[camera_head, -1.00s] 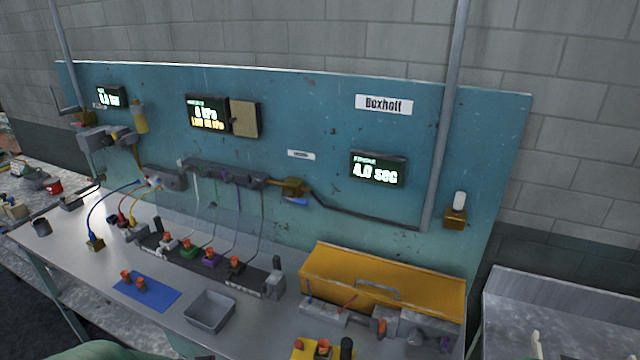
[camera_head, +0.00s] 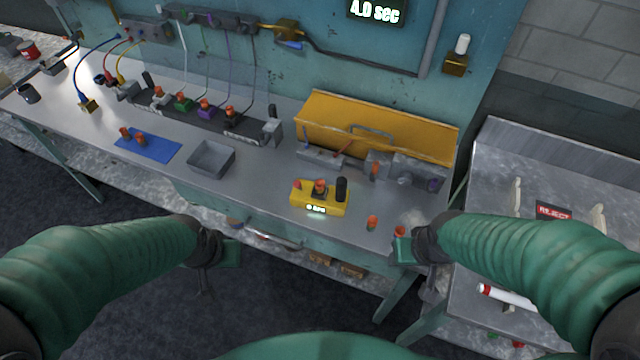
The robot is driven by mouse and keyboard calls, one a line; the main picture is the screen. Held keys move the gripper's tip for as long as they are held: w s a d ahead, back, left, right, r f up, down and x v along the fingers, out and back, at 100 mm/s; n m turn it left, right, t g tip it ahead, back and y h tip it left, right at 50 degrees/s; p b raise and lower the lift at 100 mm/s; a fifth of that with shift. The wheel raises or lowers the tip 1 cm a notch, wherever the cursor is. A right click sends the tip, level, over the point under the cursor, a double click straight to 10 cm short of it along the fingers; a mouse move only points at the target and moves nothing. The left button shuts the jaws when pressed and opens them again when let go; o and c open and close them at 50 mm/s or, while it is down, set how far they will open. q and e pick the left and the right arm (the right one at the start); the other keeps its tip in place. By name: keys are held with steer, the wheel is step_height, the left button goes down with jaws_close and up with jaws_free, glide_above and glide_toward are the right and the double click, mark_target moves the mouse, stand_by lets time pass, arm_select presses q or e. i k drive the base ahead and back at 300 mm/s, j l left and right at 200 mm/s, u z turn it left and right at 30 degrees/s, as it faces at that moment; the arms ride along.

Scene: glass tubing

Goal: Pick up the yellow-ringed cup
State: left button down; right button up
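I cannot make out a yellow ring on any cup. A dark grey cup (camera_head: 29,94) stands at the bench's far left end. A small dark cup (camera_head: 100,79) stands farther back, near the coloured cables; its details are too small to tell. My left gripper (camera_head: 228,254) is in front of the bench's front edge, far from both cups.
The bench carries a grey tray (camera_head: 211,160), a blue mat (camera_head: 160,149), a yellow device (camera_head: 318,197) and a yellow box (camera_head: 385,125). A second metal table (camera_head: 490,190) stands at the right. A red can (camera_head: 28,50) stands at the far left. The bench's front left strip is mostly clear.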

mark_target(319, 183)
steer(key=i+u, duration=0.25)
steer(key=u, duration=0.2)
steer(key=i+u, duration=0.3)
steer(key=u, duration=0.15)
